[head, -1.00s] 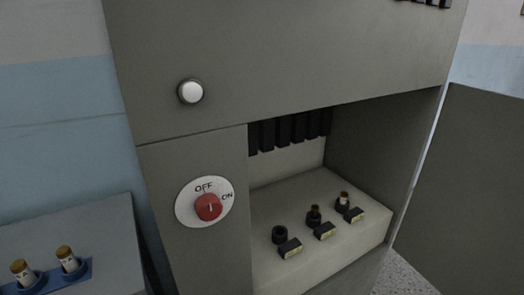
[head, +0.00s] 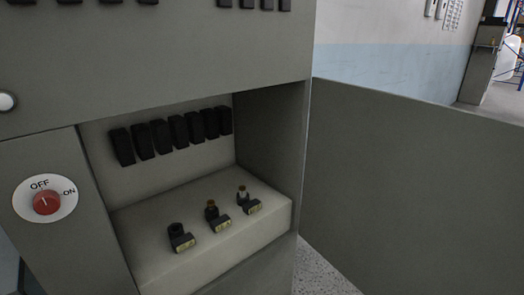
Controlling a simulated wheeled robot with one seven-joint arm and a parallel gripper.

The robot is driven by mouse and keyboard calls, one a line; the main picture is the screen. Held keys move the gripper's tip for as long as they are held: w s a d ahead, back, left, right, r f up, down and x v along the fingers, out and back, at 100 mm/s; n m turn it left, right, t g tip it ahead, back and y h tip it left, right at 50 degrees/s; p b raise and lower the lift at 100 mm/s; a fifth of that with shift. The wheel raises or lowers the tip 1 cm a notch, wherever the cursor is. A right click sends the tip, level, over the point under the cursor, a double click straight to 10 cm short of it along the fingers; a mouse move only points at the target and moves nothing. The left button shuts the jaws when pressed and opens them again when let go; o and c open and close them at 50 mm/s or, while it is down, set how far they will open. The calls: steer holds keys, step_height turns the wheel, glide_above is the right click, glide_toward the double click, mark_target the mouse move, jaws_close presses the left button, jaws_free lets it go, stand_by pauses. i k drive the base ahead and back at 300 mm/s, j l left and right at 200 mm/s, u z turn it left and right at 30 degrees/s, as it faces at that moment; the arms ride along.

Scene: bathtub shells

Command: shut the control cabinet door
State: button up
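The control cabinet (head: 160,68) is a grey metal box with an open compartment at its lower right. Its door (head: 410,180) is a flat grey panel, swung wide open to the right and hinged along the cabinet's right edge. Inside the compartment, a pale ledge (head: 150,262) carries three dark sockets with yellow-marked tags; the middle and right ones (head: 242,193) hold small brown-topped fuses, and the left one (head: 176,230) looks empty. My gripper is not in view. The door's lower and far right parts run out of the picture.
A red rotary switch (head: 47,202) on a white OFF/ON plate and a white round button (head: 7,102) are on the cabinet front. Black modules (head: 160,135) line the compartment's back. Speckled floor (head: 322,274) shows between cabinet and door.

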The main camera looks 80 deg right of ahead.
mark_target(402, 195)
steer(key=z, duration=2.15)
